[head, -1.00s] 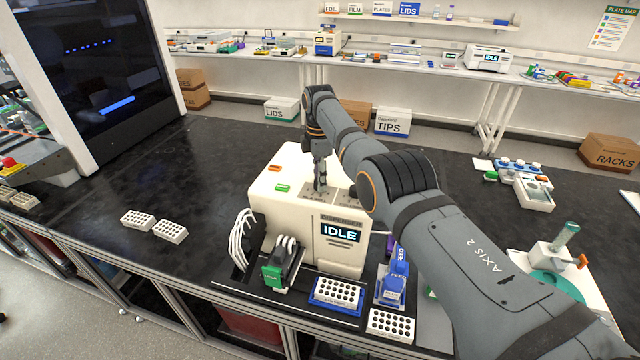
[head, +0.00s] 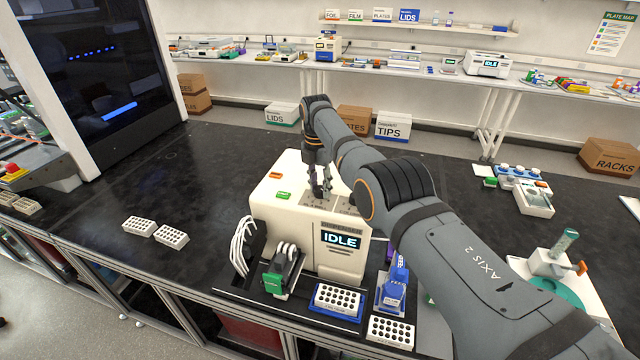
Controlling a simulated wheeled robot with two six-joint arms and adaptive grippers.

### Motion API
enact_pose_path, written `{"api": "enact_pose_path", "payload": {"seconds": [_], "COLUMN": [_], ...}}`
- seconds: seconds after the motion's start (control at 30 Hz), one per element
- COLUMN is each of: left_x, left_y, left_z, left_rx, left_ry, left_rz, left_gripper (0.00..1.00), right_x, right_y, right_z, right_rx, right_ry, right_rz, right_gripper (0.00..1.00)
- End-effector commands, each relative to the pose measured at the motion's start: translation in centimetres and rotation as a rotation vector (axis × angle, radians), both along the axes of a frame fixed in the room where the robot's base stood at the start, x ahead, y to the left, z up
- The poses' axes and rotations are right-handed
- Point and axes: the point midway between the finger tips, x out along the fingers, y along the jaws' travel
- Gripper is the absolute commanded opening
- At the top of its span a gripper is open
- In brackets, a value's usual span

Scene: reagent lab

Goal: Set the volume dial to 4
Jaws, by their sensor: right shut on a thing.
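The cream dispenser (head: 285,228) stands on the black bench, with a screen (head: 341,239) reading IDLE. My right gripper (head: 321,193) points down at the grey panel (head: 338,203) on its top. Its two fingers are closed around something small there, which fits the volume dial. The fingers and my arm hide the dial, so its setting and scale cannot be read. My left gripper is not in view.
An orange button (head: 276,174) and a green button (head: 283,195) sit on the dispenser's top, left of the gripper. A blue-framed tube rack (head: 338,299) and a green-ended tubing head (head: 275,280) stand in front. The bench to the left is mostly clear.

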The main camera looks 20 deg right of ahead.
Motion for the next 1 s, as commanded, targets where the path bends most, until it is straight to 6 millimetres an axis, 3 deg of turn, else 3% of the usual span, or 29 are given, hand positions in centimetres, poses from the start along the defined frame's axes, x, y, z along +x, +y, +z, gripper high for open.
{"api": "enact_pose_path", "payload": {"seconds": [0.43,0.47,0.6,1.0], "left_x": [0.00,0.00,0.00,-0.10], "left_y": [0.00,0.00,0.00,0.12], "left_z": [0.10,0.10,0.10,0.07], "left_rx": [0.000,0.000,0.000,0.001], "left_ry": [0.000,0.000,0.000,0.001], "left_rz": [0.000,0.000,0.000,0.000], "left_gripper": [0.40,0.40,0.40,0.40], "right_x": [0.21,0.21,0.18,0.06], "right_y": [-0.05,-0.05,-0.04,0.00], "right_z": [0.32,0.32,0.26,0.08], "right_rx": [-0.001,-0.001,-0.001,0.000], "right_ry": [-0.010,-0.010,-0.007,-0.003], "right_rz": [0.010,0.010,0.009,0.009], "right_gripper": [0.03,0.36,0.55,0.57]}}
